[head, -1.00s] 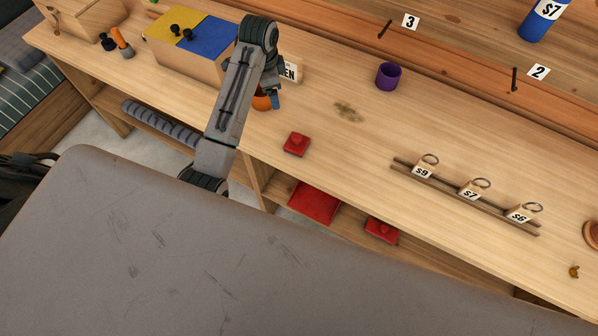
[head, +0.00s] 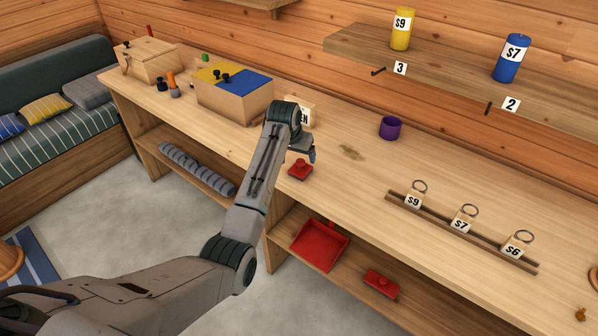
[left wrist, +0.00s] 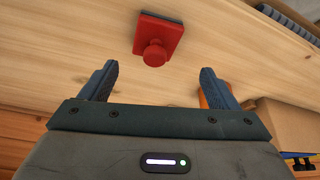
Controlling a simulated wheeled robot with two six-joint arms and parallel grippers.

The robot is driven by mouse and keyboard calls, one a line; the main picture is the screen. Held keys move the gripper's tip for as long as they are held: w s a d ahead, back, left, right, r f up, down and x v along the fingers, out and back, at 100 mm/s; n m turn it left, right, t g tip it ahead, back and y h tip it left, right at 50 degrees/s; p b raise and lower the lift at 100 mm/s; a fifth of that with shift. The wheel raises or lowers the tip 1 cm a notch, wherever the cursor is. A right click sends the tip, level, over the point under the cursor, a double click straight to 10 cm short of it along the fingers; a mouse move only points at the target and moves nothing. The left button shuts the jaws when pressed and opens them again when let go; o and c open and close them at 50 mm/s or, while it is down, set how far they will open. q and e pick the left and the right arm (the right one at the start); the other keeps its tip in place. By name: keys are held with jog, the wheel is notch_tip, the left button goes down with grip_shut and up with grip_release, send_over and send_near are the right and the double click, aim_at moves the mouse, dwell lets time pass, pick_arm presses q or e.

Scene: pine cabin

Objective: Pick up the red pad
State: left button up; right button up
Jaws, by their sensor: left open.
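The red pad (head: 300,169) lies on the wooden bench top, a square plate with a round knob on top. In the left wrist view the pad (left wrist: 160,35) shows beyond the fingertips, with its knob pointing toward the gap between them. My left gripper (head: 303,152) is just above and behind the pad in the head view. In the left wrist view my left gripper (left wrist: 158,70) is open, with nothing between its fingers. My right gripper is not in view.
A purple cup (head: 390,127) and a rail with tagged rings (head: 460,228) stand to the right. A yellow and blue lidded box (head: 232,95) stands to the left. A red dustpan (head: 319,245) and another red item (head: 381,284) lie on the lower shelf.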

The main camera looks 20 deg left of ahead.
aim_at(300, 162)
pick_arm(q)
jog(key=shift+d+f, duration=0.1)
jog(key=shift+f, duration=0.2)
jog(key=shift+d+f, duration=0.1)
jog(key=p+x, duration=0.1)
jog(key=x, duration=0.1)
jog(key=p+x, duration=0.1)
jog(key=x, duration=0.1)
jog(key=shift+d+f, duration=0.1)
jog(key=shift+d, duration=0.15)
jog(key=shift+w+f, duration=0.2)
jog(key=shift+f, duration=0.2)
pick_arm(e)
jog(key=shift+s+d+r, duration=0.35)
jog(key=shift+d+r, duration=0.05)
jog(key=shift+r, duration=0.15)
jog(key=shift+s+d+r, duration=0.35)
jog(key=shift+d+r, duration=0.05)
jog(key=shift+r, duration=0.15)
pick_arm(q)
jog(key=c, duration=1.1)
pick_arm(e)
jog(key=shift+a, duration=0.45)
